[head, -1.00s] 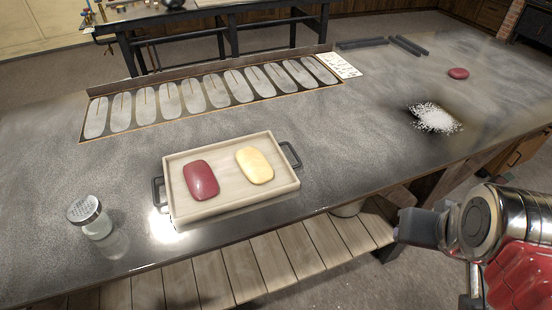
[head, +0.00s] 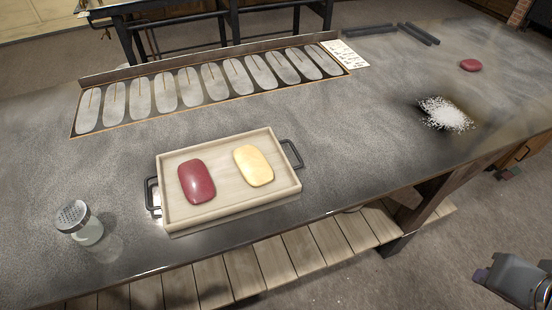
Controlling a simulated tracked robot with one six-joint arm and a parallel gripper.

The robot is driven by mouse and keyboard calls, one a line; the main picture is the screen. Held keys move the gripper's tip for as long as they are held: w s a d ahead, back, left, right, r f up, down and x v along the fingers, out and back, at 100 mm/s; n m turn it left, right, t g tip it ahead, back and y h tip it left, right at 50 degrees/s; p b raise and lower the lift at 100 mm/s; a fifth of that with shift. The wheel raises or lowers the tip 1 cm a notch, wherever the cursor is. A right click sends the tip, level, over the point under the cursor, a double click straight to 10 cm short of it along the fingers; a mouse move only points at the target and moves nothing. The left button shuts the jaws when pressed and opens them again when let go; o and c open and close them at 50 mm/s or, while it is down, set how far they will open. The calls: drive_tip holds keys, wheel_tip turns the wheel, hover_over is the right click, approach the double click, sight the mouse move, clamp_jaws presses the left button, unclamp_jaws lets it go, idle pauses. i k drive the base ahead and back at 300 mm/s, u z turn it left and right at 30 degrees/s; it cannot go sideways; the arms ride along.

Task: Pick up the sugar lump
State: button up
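Several smooth lumps are in view; which one is the sugar lump I cannot tell for sure. A dark red lump (head: 196,181) and a pale yellow lump (head: 254,166) lie side by side, apart, on a pale wooden tray (head: 222,205) with black handles. A smaller red lump (head: 471,65) lies alone on the worktop at the far right. My gripper end (head: 516,281) shows only partly at the bottom right corner, off the table's front edge and well away from the lumps. Its fingers cannot be made out.
A glass shaker (head: 79,223) with a metal lid stands left of the tray. White powder (head: 446,114) is spread at the right. A long rack of oval moulds (head: 210,86), a card (head: 345,54) and dark bars (head: 418,34) lie behind. The worktop between tray and powder is clear.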

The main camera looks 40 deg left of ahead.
sight(254, 167)
drive_tip(key=z, duration=0.35)
drive_tip(key=k, duration=1.25)
drive_tip(key=u, duration=2)
drive_tip(key=i, duration=0.5)
